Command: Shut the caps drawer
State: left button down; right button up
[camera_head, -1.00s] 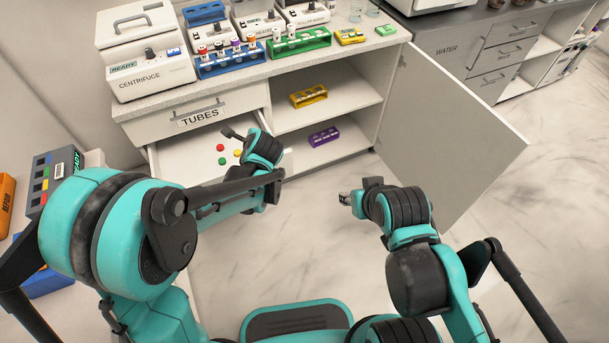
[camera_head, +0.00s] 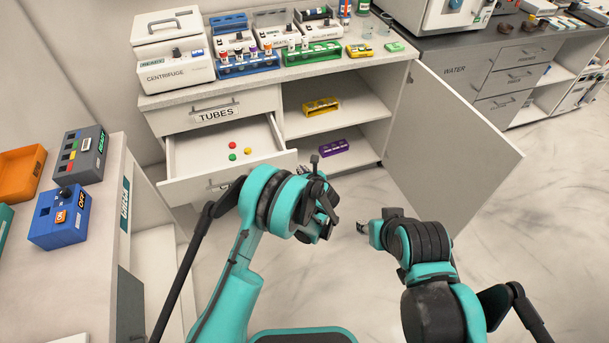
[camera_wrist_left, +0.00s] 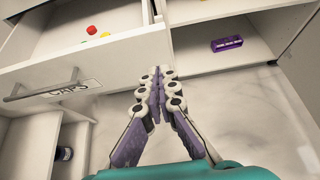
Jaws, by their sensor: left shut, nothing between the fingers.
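The caps drawer (camera_head: 190,190) is pulled out below the TUBES drawer (camera_head: 180,121). Red, yellow and green caps (camera_head: 233,146) lie inside it. In the left wrist view its white front (camera_wrist_left: 110,62) has a bar handle (camera_wrist_left: 40,91) and a partly hidden CAPS label (camera_wrist_left: 70,90). My left gripper (camera_head: 304,170) is near the drawer's front right corner. Its fingers (camera_wrist_left: 157,76) are shut and empty, and contact with the drawer cannot be told. My right gripper (camera_head: 361,227) is over the floor, farther right; its jaw state is unclear.
The cabinet door (camera_head: 455,150) stands open at the right. Shelves beside the drawer hold a yellow rack (camera_head: 321,106) and a purple rack (camera_head: 333,147). A centrifuge (camera_head: 176,72) and tube racks stand on the counter. A side bench (camera_head: 110,215) is at the left.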

aim_at(293, 155)
pick_arm(q)
jog(key=b+x, duration=0.1)
jog(key=x, duration=0.2)
jog(key=r+b+x, duration=0.1)
jog(key=x, duration=0.2)
jog(key=shift+w+a+f, duration=0.15)
jog(key=shift+w, duration=0.25)
jog(key=shift+w+a, duration=0.15)
jog(key=shift+w, duration=0.6)
pick_arm(e)
notch_tip(293, 155, down, 3)
jog(key=shift+f, duration=0.1)
pick_arm(q)
jog(key=shift+w, duration=0.1)
